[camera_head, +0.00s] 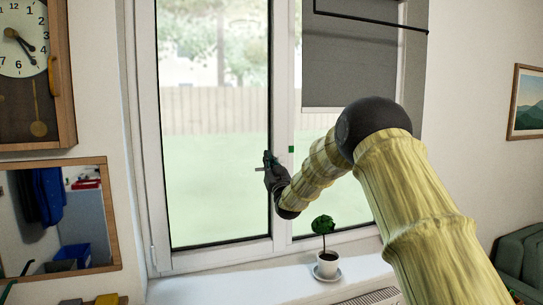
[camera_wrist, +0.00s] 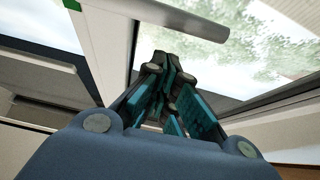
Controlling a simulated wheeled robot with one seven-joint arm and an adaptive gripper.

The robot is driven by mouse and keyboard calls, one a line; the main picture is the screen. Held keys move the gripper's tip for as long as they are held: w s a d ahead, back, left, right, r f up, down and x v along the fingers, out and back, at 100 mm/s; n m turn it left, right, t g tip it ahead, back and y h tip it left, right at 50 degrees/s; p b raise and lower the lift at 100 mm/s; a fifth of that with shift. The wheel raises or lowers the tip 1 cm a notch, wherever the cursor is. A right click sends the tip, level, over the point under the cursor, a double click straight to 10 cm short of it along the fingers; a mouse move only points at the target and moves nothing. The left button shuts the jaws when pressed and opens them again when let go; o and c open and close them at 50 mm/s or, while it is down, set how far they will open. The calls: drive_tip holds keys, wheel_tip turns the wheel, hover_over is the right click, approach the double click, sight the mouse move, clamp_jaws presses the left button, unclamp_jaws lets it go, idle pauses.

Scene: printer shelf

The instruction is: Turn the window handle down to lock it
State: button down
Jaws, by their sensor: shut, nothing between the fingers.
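The window handle (camera_head: 259,169) is a small grey bar. In the head view it sticks out level to the left from behind my gripper (camera_head: 269,162); its base is hidden. In the wrist view the handle (camera_wrist: 180,17) crosses the top as a grey bar, just beyond my gripper's fingertips (camera_wrist: 166,62). My gripper is shut and empty, with its fingers together. A gap shows between fingertips and bar in the wrist view; I cannot tell the depth between them. The window (camera_head: 215,190) has a white frame, and its left pane appears closed.
A potted plant (camera_head: 327,262) stands on the white sill (camera_head: 230,288) below. A grey blind (camera_head: 345,65) covers the upper right pane. A wall clock (camera_head: 30,75) and a mirror (camera_head: 112,215) hang at left. A small green mark (camera_head: 291,149) sits on the frame.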

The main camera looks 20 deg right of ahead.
drive_tip(key=shift+w+f+p, duration=0.25)
drive_tip(key=shift+f+p, duration=0.1)
drive_tip(key=shift+f, duration=0.7)
drive_tip(key=shift+f+n+y+b, duration=0.25)
drive_tip(key=shift+n+y+b, duration=0.15)
drive_tip(key=shift+n+b, duration=0.2)
